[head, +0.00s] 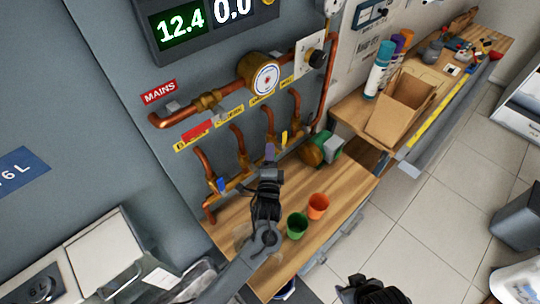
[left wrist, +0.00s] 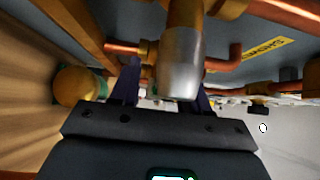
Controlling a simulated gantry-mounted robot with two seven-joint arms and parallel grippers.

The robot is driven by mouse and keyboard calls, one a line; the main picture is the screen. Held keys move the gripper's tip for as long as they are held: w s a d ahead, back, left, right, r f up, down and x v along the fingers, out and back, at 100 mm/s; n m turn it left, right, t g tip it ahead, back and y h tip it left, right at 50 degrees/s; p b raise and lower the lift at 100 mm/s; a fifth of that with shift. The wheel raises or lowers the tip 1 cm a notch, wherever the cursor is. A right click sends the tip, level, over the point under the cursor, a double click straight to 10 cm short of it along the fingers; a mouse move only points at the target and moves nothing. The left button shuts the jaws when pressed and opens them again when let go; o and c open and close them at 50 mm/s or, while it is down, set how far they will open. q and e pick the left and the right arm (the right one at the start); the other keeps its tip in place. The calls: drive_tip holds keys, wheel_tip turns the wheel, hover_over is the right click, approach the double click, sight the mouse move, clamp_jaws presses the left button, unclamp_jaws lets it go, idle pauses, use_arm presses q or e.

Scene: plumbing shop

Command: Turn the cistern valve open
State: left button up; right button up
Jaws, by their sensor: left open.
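The brass manifold with copper branch pipes (head: 240,140) is on the grey wall in the head view. A blue valve handle (head: 221,185) shows at its left and a yellow handle (head: 284,137) at its right. Small yellow labels (head: 229,115) run above the branches; I cannot read which marks the cistern. My left gripper (head: 270,154) is at the manifold's middle, hiding part of it. In the left wrist view it is open, with a brass fitting with a silver end (left wrist: 180,75) between or just beyond its fingers; contact is unclear. My right gripper (head: 370,290) is at the bottom edge, jaws unclear.
A green cup (head: 297,225) and an orange cup (head: 318,206) stand on the wooden bench (head: 345,190) near my left arm. A brass and green fitting (head: 318,150) lies behind them. A cardboard box (head: 402,105) and spray cans (head: 380,70) are at the right.

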use_arm(q)
drive_tip(key=shift+w, duration=0.1)
drive_tip(key=shift+c, duration=0.2)
clamp_jaws()
drive_tip(key=r+n+t+b, duration=0.1)
drive_tip(key=n+b, duration=0.1)
drive_tip(key=b, duration=0.1)
drive_tip(key=r+n+t+y+b, duration=0.1)
drive_tip(key=n+t+b, duration=0.1)
drive_tip(key=b, duration=0.1)
drive_tip(key=a+r+n+t+b, duration=0.1)
drive_tip(key=r+n+t+b, duration=0.1)
drive_tip(key=b, duration=0.1)
drive_tip(key=shift+s+n+y, duration=0.3)
drive_tip(key=shift+s+y, duration=0.1)
idle(0.3)
